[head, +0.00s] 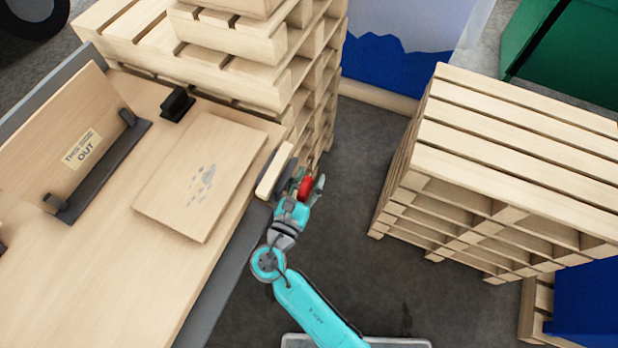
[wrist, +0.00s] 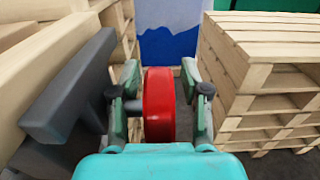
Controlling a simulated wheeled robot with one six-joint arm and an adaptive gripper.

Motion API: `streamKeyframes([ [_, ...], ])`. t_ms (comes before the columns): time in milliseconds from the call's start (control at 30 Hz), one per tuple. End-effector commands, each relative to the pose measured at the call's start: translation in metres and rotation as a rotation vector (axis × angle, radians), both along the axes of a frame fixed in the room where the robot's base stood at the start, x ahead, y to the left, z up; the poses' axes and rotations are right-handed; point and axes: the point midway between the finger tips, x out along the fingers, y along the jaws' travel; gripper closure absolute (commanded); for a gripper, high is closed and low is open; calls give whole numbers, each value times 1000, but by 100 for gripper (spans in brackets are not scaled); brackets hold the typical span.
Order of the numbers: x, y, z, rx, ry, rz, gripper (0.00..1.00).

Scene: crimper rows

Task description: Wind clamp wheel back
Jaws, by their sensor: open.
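The clamp wheel is a red wheel (head: 306,188) at the bench's right edge, on the outer side of a grey clamp body. In the wrist view the red wheel (wrist: 159,105) stands edge-on between my fingers, on a short shaft from the dark grey clamp (wrist: 72,90). My gripper (wrist: 160,82) is open, with one finger on each side of the wheel. In the head view my gripper (head: 304,192) partly covers the clamp and wheel.
The wooden bench (head: 110,270) lies to the left, with a board (head: 180,165), a small black block (head: 178,103) and a sign panel reading OUT (head: 70,140). Pallet stacks stand behind (head: 225,75) and to the right (head: 500,150). Grey floor (head: 350,150) is clear between them.

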Motion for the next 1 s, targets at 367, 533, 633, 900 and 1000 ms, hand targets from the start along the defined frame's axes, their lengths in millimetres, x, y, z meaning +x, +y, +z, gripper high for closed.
streamKeyframes([
  [367,0,0,0,0,0,0,94],
  [533,0,0,0,0,-1,0,100],
  [633,0,0,0,-8,-16,-2,100],
  [900,-1,-1,4,-61,-159,-5,100],
  [1000,-1,-1,5,-78,-208,-5,100],
])
